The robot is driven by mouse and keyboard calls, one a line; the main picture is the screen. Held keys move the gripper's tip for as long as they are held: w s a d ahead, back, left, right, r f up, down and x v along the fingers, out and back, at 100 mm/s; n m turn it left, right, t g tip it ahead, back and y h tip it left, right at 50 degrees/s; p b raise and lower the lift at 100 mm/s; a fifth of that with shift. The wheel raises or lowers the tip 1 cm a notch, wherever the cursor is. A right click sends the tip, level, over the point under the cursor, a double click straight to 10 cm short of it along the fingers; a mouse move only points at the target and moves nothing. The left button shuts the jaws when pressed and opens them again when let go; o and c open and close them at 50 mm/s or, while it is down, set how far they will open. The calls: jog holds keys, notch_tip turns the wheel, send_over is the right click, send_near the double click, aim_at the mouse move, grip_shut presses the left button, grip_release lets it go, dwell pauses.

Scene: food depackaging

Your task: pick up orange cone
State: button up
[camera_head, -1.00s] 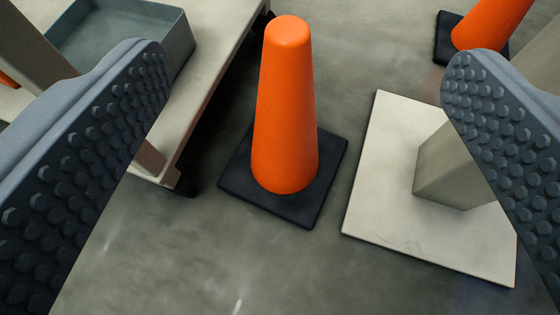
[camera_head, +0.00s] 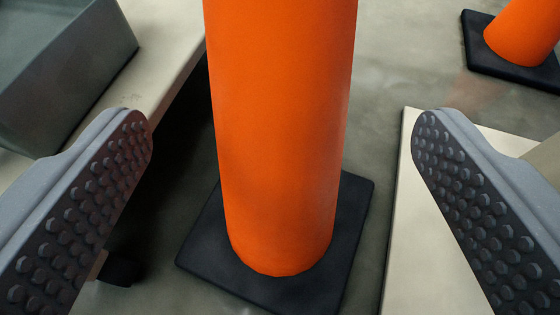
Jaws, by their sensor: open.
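An orange cone (camera_head: 280,140) stands upright on its black square base (camera_head: 350,225) in the middle of the view. Its top is cut off by the upper edge of the picture. My gripper (camera_head: 282,135) is open, with one studded grey finger to the left of the cone and one to the right. Clear gaps show between both fingers and the cone, and nothing is held.
A second orange cone (camera_head: 525,30) stands at the top right. A pale plate (camera_head: 425,255) lies on the floor just right of the near cone. At left, a grey-green bin (camera_head: 65,65) sits on a pale wheeled platform (camera_head: 165,65). Grey floor shows behind the cone.

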aim_at(283, 131)
jog(key=b+x, duration=0.3)
jog(key=x, duration=0.2)
jog(key=shift+w+f, duration=0.25)
jog(key=shift+w, duration=0.3)
grip_shut()
